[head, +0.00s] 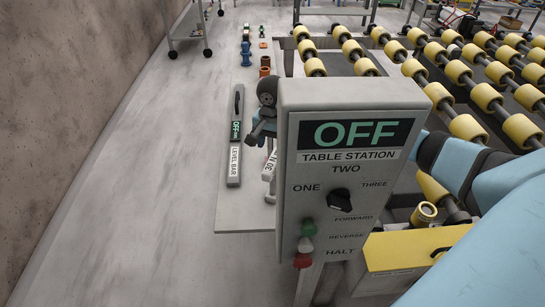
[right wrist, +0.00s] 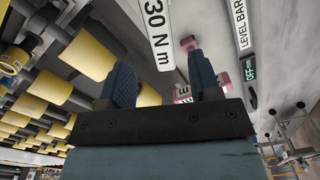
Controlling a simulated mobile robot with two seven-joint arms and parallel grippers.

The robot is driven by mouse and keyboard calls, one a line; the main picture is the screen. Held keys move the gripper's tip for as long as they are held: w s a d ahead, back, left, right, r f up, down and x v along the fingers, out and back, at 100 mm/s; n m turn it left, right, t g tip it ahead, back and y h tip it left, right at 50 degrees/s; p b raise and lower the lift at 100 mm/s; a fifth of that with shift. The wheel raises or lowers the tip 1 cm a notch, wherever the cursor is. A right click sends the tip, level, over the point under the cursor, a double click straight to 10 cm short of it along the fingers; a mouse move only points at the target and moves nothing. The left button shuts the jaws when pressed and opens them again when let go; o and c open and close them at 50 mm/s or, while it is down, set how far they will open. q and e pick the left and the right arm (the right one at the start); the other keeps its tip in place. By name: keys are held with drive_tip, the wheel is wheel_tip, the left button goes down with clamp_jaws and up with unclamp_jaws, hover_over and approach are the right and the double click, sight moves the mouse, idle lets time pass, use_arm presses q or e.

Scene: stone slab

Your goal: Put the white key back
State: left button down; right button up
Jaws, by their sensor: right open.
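The control box (head: 345,200) stands upright in the front of the head view. Its sign reads OFF, and a black selector knob (head: 340,199) sits below. A white button (head: 305,245) is on its left edge, between a green button (head: 308,228) and a red button (head: 302,261). I see no other clear white key. My right gripper (head: 262,134) is partly hidden behind the box, above a labelled grey tool (head: 269,174). In the right wrist view my right gripper (right wrist: 164,72) is open, with nothing held between its fingers. My left gripper is not in view.
A grey bar labelled LEVEL BAR (head: 235,145) lies on the pale slab (head: 222,205). A roller table with yellow rollers (head: 467,128) fills the right. A tool labelled 30 N m (right wrist: 158,35) is near the fingers in the right wrist view. The left floor is clear.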

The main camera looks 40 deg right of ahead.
wheel_tip(320, 180, up, 4)
drive_tip(key=shift+r, duration=0.1)
drive_tip(key=shift+s, duration=0.1)
idle(0.6)
